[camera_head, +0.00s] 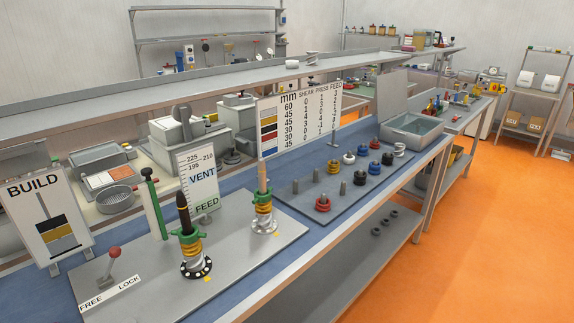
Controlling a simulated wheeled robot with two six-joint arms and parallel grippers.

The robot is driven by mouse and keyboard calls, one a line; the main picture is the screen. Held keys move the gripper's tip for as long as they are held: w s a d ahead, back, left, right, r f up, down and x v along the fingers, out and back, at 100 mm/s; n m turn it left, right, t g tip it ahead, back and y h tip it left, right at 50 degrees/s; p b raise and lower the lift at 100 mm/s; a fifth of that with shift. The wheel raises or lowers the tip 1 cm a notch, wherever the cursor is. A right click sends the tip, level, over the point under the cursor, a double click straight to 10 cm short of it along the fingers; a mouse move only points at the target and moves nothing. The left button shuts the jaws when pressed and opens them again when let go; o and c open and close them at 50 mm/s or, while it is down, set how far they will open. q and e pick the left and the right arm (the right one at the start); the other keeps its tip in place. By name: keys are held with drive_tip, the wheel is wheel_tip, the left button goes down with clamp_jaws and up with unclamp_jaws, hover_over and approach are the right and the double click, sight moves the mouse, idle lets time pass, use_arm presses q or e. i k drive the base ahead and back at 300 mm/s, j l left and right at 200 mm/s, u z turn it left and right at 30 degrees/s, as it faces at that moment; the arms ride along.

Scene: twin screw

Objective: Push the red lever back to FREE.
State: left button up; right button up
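The red lever (114,252) has a red ball on a grey stem. It stands at the left end of a grey plate on the bench. Its stem leans to the right, towards the LOCK side of the white label (111,293). The label reads FREE at left and LOCK at right. Neither of my grippers is in view, and nothing touches the lever.
Right of the lever stand a green post (154,203) and two spindles (190,240) (263,205) with stacked rings. A BUILD sign (40,212) stands behind left. A tray with colored rings on pegs (322,204) lies further right.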

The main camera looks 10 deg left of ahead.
sight(114, 252)
drive_tip(key=j+u, duration=0.1)
drive_tip(key=u, duration=0.75)
drive_tip(key=j+u, duration=0.15)
drive_tip(key=u, duration=0.25)
drive_tip(key=l+z, duration=0.35)
drive_tip(key=l, duration=1)
